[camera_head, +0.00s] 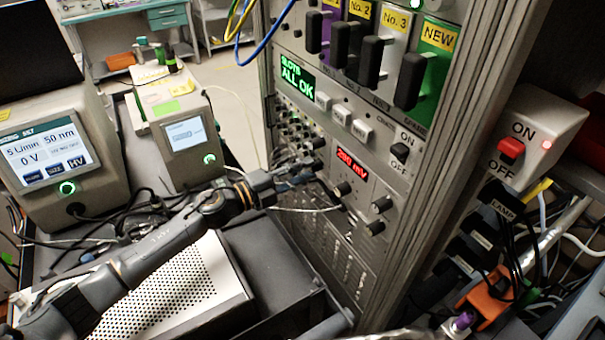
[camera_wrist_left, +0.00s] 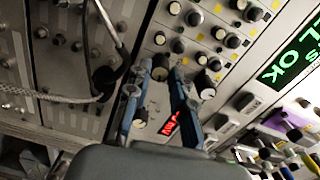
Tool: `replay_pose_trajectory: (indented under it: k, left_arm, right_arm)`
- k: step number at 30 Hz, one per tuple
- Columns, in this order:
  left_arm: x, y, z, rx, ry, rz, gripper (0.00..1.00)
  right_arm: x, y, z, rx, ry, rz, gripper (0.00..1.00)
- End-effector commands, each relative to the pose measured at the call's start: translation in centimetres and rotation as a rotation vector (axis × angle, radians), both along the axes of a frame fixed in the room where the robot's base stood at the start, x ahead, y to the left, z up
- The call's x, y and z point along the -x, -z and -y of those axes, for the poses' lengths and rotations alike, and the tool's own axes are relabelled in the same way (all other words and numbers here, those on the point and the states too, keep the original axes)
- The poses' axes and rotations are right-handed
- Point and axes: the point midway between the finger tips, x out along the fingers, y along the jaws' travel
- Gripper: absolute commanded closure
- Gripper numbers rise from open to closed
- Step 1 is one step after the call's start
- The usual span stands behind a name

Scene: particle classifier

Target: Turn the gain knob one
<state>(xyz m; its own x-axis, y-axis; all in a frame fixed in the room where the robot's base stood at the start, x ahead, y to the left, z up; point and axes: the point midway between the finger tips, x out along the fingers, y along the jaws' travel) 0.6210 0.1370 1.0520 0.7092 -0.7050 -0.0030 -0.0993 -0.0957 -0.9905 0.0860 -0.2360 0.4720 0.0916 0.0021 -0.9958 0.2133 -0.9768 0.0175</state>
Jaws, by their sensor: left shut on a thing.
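My left gripper (camera_head: 308,172) reaches the front of the rack panel from the left. It is shut on a small round knob (camera_wrist_left: 160,67), which sits between its two blue fingertips in the left wrist view. I take this as gain knob one, but I cannot read a label on it. In the head view the fingers mostly hide the knob. A red mV display (camera_head: 351,166) is just right of the gripper. A silver-and-black knob (camera_head: 342,189) sits below the display, apart from the fingers. My right gripper is not in view.
Rows of small knobs (camera_head: 293,130) are close above the gripper. A green display (camera_head: 297,77) reads "SLOTS ALL OK". An ON/OFF switch box (camera_head: 530,145) is at the right. A cable (camera_wrist_left: 70,98) hangs beside the fingers. Two instruments with screens stand at the left.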

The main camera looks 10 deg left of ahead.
Motion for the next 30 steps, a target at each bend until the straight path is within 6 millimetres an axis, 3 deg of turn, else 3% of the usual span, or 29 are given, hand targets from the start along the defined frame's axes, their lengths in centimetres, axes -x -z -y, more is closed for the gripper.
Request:
replay_pose_trajectory:
  k: [21,22,25,30]
  left_arm:
    - [0.04,0.04,0.05,-0.058,0.001,0.056,1.00]
    - [0.05,0.05,0.05,-0.058,0.001,0.056,0.75]
    - [0.04,0.05,0.04,-0.058,0.001,0.056,0.55]
    - [0.03,0.03,0.03,-0.057,0.001,0.056,0.54]
  right_arm:
    - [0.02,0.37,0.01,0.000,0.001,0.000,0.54]
    - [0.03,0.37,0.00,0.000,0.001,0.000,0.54]
    - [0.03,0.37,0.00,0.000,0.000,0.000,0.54]
    - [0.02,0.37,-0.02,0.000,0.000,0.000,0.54]
